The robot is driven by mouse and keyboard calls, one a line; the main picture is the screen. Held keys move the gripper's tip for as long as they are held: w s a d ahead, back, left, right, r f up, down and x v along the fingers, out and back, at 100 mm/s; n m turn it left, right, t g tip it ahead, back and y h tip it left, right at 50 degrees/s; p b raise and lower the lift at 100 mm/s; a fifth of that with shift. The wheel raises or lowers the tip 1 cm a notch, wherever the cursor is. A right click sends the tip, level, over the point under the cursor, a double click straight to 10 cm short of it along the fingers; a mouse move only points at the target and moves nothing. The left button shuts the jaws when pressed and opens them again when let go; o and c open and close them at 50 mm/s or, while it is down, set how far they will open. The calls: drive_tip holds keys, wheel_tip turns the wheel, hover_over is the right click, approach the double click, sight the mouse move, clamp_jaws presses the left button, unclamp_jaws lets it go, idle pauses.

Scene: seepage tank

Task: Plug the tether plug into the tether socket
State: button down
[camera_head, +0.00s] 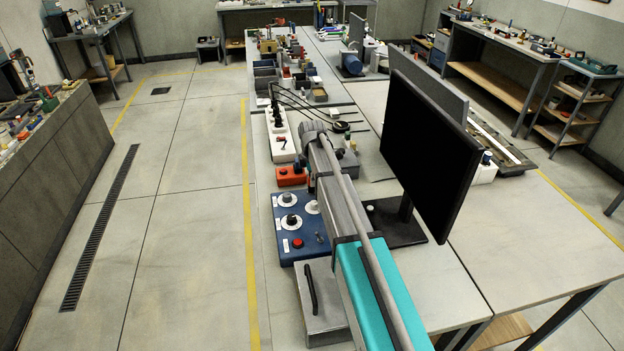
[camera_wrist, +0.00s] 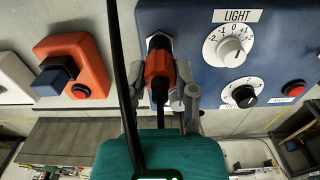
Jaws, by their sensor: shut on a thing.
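The tether plug (camera_wrist: 159,68), orange-red with a black cable, is between the fingers of my gripper (camera_wrist: 163,95) in the wrist view. My gripper is shut on it. The plug's dark far end overlaps a pale-rimmed fitting, seemingly the tether socket (camera_wrist: 150,39), at the left edge of the blue panel (camera_wrist: 200,75). The plug hides most of this fitting, and I cannot tell whether its end is inside or just in front. In the head view, my arm hides the plug and socket; the blue panel (camera_head: 292,250) shows beside the arm.
The blue panel carries a LIGHT dial (camera_wrist: 228,46), a lower knob (camera_wrist: 240,95) and a red button (camera_wrist: 293,88). An orange button box (camera_wrist: 65,62) stands left of the plug. A black cable crosses the wrist view. A monitor (camera_head: 415,140) stands close right of my arm.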

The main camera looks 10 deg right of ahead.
drive_tip(key=shift+f, duration=0.3)
drive_tip(key=shift+c, duration=1.6)
unclamp_jaws()
drive_tip(key=shift+r, duration=0.2)
wheel_tip(320, 180, up, 8)
drive_tip(key=p, duration=0.8)
drive_tip(key=s+m, duration=1.8)
drive_tip(key=s, duration=1.2)
drive_tip(key=shift+d+f+b, duration=0.35)
drive_tip(key=shift+d+b, duration=0.05)
